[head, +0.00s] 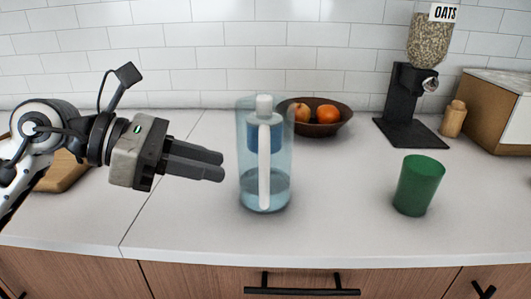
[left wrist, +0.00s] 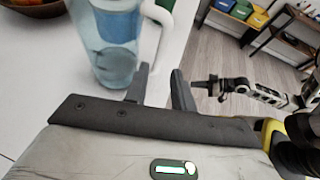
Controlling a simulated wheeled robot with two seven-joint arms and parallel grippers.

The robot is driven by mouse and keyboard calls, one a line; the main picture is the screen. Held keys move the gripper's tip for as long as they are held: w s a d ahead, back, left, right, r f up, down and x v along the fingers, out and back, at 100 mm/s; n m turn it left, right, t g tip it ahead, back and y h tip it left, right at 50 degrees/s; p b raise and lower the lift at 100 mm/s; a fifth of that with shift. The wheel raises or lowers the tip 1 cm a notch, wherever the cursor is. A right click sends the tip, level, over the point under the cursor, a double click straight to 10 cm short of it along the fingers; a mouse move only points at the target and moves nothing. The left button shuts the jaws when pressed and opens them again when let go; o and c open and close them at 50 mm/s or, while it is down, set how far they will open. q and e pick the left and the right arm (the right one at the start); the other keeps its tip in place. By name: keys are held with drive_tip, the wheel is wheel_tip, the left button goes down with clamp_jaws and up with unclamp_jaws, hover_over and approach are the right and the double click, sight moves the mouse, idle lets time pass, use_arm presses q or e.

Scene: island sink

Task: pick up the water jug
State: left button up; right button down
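The water jug (head: 264,190) stands upright on the white counter in the head view, a clear bluish pitcher with some water, a white lid and a white handle facing me. My left gripper (head: 222,165) is just left of the jug, level with its body, with its fingers pointing right toward it. In the left wrist view the jug (left wrist: 113,68) and its handle show beyond the fingertips (left wrist: 160,75). These fingers are apart with nothing clearly held. My right gripper (left wrist: 212,86) seems to show small in the left wrist view, its opening unclear.
A brown bowl (head: 330,128) with several fruits stands behind the jug, close to it. A green cup (head: 417,186) stands to the right. An oats dispenser (head: 405,105) and a wooden shaker (head: 453,119) are farther back. Counter between jug and cup is clear.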

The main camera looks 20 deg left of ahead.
sight(265, 204)
use_arm(q)
drive_tip(key=p+x, duration=0.2)
drive_tip(key=x, duration=0.7)
drive_tip(key=shift+d+p, duration=0.2)
drive_tip(key=shift+p, duration=0.1)
clamp_jaws()
drive_tip(key=shift+r, duration=0.1)
